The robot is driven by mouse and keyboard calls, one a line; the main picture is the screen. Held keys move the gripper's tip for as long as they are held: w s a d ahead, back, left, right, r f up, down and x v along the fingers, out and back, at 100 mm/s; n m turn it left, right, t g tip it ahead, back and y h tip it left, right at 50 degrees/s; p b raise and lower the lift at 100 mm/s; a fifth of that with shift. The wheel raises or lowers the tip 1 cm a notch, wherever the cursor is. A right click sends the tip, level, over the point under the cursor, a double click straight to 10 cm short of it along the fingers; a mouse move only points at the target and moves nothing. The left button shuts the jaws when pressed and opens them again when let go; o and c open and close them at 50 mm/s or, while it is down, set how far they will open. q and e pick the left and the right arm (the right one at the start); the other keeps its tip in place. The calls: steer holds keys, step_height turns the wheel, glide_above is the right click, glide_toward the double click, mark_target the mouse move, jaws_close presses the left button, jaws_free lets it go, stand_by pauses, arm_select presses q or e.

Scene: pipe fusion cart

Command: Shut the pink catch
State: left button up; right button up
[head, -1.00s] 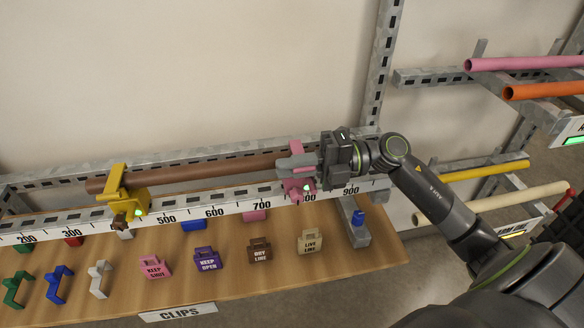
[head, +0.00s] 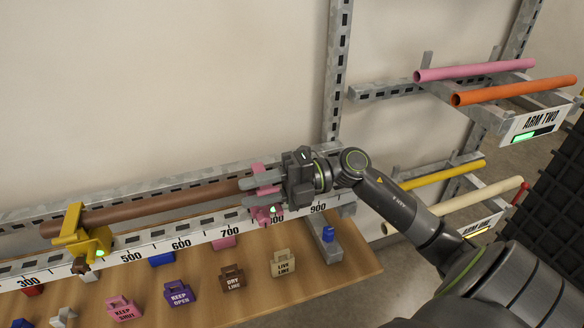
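The pink catch (head: 266,214) sits on the numbered rail near the 800 mark, beside the brown pipe's right end. The fingers also hide how the catch's parts meet. My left gripper is not in view.
A yellow catch (head: 79,238) holds the brown pipe (head: 160,209) further left on the rail (head: 150,247). Labelled clips, such as the tan one (head: 283,264), stand on the wooden board (head: 235,302) below. Racks with coloured pipes, including an orange pipe (head: 515,90), are at the right.

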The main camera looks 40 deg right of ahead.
steer(key=shift+s+d+f, duration=0.1)
steer(key=shift+d, duration=0.35)
steer(key=b+v, duration=0.1)
steer(key=v, duration=1.5)
steer(key=shift+d, duration=0.25)
steer(key=shift+s, duration=0.15)
